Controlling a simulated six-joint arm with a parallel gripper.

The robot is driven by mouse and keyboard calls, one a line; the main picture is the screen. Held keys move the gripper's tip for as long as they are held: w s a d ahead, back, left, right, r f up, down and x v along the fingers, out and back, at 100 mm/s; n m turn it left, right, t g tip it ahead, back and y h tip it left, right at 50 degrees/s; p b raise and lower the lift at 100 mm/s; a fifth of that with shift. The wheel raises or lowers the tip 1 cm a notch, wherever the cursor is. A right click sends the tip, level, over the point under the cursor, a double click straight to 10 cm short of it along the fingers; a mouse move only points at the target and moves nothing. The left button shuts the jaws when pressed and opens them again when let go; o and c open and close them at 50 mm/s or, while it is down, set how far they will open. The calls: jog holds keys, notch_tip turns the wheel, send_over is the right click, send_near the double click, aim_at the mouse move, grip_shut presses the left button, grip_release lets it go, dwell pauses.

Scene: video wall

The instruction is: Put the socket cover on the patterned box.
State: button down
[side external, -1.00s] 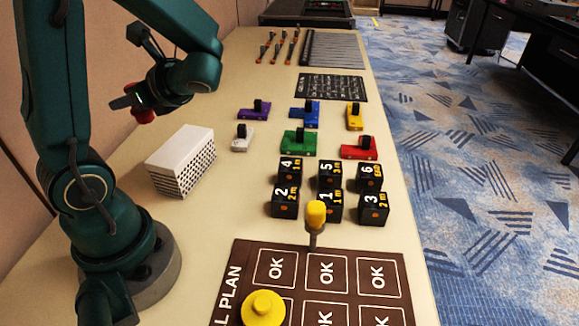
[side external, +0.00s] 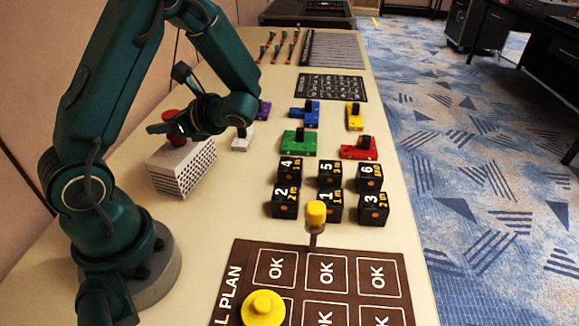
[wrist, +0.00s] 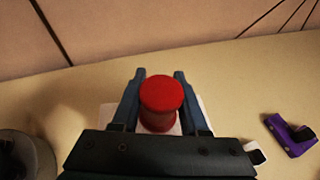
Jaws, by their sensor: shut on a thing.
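The socket cover looks like a red, round, spool-shaped piece (side external: 173,117), with a flat round top in the wrist view (wrist: 162,95). My gripper (side external: 168,128) is shut on it, with one finger on each side in the wrist view (wrist: 160,80). The patterned box (side external: 190,174) is white with a dark dotted side and stands on the table. The red cover is upright over the top of the box, and I cannot tell whether it touches. The white box top (wrist: 205,104) shows partly below the gripper in the wrist view.
A white switch-like piece (side external: 240,143) and a purple one (side external: 263,109) lie just right of my gripper. Blue, yellow, green and red ones lie farther right. Several black numbered cubes (side external: 285,203) and a brown OK board (side external: 248,248) are nearer. The wall is at the left.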

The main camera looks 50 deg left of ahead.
jog(key=shift+f, duration=0.15)
jog(key=shift+c, duration=2.1)
grip_release()
